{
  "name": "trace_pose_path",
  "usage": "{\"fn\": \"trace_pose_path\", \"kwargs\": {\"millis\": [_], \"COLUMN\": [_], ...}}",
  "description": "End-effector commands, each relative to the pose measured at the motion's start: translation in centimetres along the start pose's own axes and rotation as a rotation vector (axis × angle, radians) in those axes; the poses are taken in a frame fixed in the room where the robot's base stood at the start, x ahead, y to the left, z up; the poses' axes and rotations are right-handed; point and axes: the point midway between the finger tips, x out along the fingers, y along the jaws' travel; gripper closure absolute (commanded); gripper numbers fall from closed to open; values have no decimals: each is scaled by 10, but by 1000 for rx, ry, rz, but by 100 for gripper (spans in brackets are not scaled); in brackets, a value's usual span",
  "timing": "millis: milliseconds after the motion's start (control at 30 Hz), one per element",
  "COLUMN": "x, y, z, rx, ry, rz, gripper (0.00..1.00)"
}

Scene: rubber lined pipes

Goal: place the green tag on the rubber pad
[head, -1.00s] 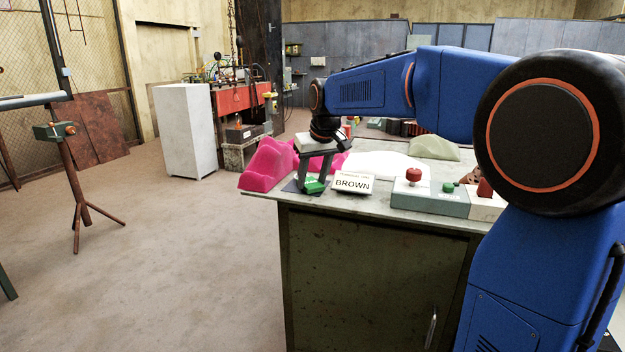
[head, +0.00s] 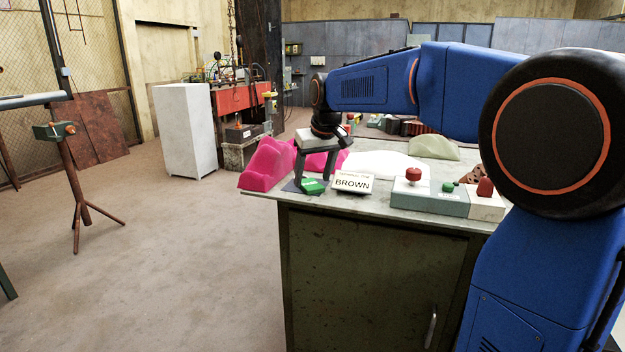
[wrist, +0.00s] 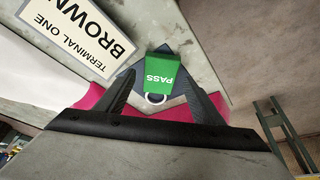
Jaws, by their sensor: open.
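The green tag (head: 312,186), marked PASS in the wrist view (wrist: 162,76) and with a pale ring at one end, lies on the dark blue-grey rubber pad (head: 291,187). In the wrist view, corners of the pad (wrist: 187,47) show around the tag. My gripper (head: 313,178) is open and empty, just above the tag. In the wrist view its fingers (wrist: 158,68) stand apart on either side of the tag's ring end. Part of the pad is hidden under the tag and behind the fingers.
A sign reading BROWN (head: 353,183) stands close right of the pad. Pink blocks (head: 268,164) lie behind and left. A control box with red and green buttons (head: 430,197) sits further right. The pad is near the bench's front edge (head: 262,194).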

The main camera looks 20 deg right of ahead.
Motion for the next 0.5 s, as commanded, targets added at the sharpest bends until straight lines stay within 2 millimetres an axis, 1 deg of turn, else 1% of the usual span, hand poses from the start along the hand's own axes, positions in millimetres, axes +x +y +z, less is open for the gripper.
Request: {"fn": "trace_pose_path", "kwargs": {"millis": [33, 300, 400, 500], "x": [-9, -62, -79, -92], "y": [0, 0, 0, 0], "z": [0, 0, 0, 0], "rx": [0, 0, 0, 0], "ry": [3, 3, 3, 1], "rz": [0, 0, 0, 0], "gripper": [38, 38, 38, 38]}}
